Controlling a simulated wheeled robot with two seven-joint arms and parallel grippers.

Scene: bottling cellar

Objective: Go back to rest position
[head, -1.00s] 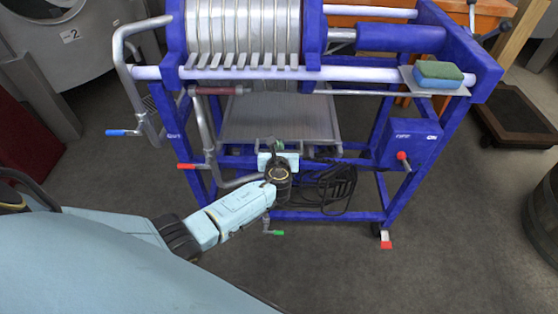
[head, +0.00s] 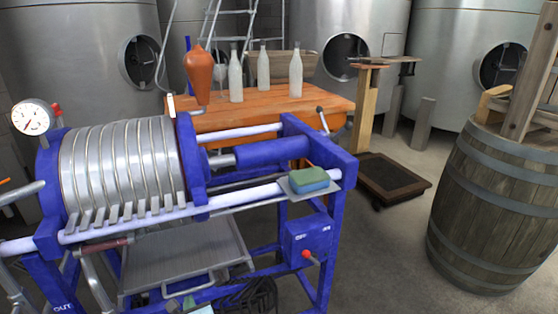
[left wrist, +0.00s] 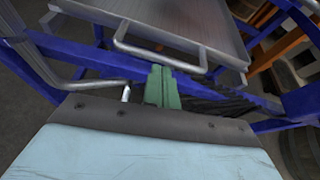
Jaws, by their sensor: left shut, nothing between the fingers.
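My left gripper (head: 190,301) barely shows at the bottom edge of the head view, in front of the blue filter press. In the left wrist view its green fingers (left wrist: 162,86) are together with nothing between them. They point at the metal drip tray (left wrist: 165,18) and its bent handle, a little short of them as far as I can tell. The blue filter press (head: 270,153) with its round silver plates (head: 120,165) fills the left of the head view. My right gripper is in neither current view.
A green and blue sponge (head: 310,179) lies on a small plate at the press's right end. A wooden barrel (head: 490,215) stands at the right. An orange table (head: 270,115) with bottles is behind. Grey floor is free between press and barrel.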

